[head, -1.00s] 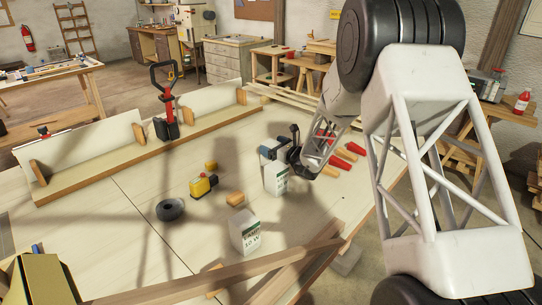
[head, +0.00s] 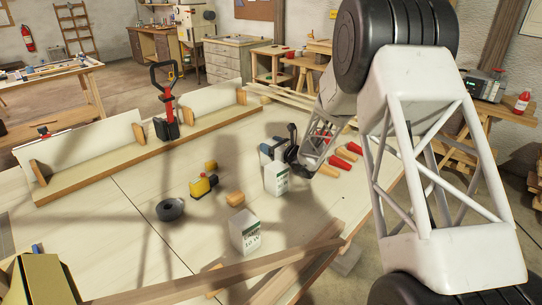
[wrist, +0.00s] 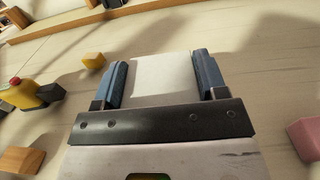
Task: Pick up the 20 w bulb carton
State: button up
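A white carton (head: 276,180) with a green-edged label stands upright on the bench in the head view; its print is too small to read. My gripper (head: 271,152) is at the top of this carton, pointing down. In the wrist view, the white carton (wrist: 163,78) lies between the two blue fingers of my gripper (wrist: 164,80). A narrow strip of bench seems to show beside the left finger, so the fingers look open around it. A second white carton (head: 245,232) with a green-edged label stands nearer the camera; its wattage is hard to read.
Wooden laths (head: 290,265) cross the near edge. The bench's left middle is clear.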

jog(key=shift+c, duration=1.4)
jog(key=shift+r, duration=0.15)
jog(key=shift+r, duration=4.85)
